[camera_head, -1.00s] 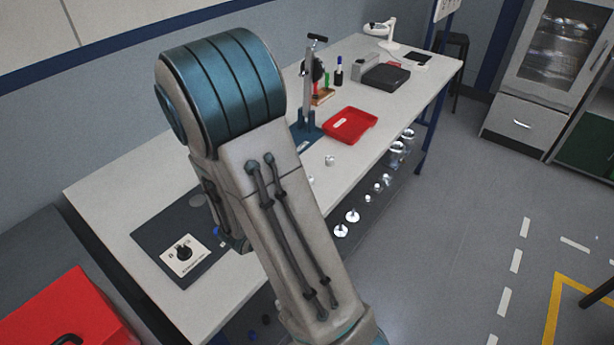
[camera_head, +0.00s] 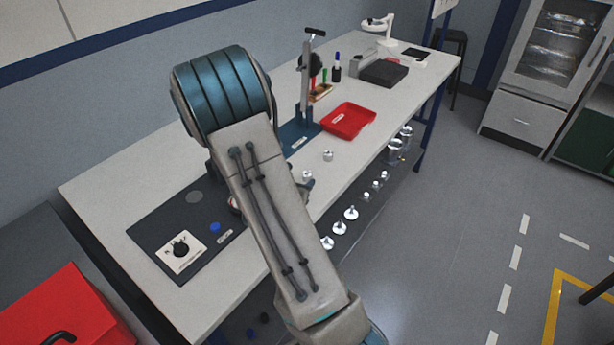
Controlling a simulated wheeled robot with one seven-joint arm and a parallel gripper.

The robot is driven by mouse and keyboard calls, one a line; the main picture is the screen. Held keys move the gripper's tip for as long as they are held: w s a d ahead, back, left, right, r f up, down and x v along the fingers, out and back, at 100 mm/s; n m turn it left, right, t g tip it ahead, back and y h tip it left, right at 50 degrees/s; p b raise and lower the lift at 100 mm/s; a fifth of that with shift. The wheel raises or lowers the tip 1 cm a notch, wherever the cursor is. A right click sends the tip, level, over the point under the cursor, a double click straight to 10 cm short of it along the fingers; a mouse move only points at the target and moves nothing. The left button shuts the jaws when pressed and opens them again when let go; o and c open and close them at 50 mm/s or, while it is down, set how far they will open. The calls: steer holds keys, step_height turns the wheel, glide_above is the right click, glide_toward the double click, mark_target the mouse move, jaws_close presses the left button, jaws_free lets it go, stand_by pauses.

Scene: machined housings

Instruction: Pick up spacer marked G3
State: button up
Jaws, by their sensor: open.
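Two small pale metal parts stand on the workbench: one (camera_head: 328,155) in front of the red tray, the other (camera_head: 307,175) just right of my arm. Either may be a spacer, but they are too small to show a G3 mark. Several shiny round metal parts (camera_head: 351,213) sit in a row along the bench's front side, lower than its top; no marks are readable on them. My arm crosses the middle of the view and covers part of the bench. My gripper is hidden behind it, with no fingertips showing.
The workbench (camera_head: 120,190) carries a dark mat (camera_head: 150,232) with a knob box (camera_head: 181,250), a blue disc (camera_head: 215,227) and a grey disc (camera_head: 194,197). A press stand (camera_head: 306,85) and red tray (camera_head: 349,120) stand farther back. A red case (camera_head: 60,310) is at lower left.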

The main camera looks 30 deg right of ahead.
mark_target(306, 175)
steer(key=p+x, duration=0.1)
steer(key=x, duration=0.4)
steer(key=c, duration=1.1)
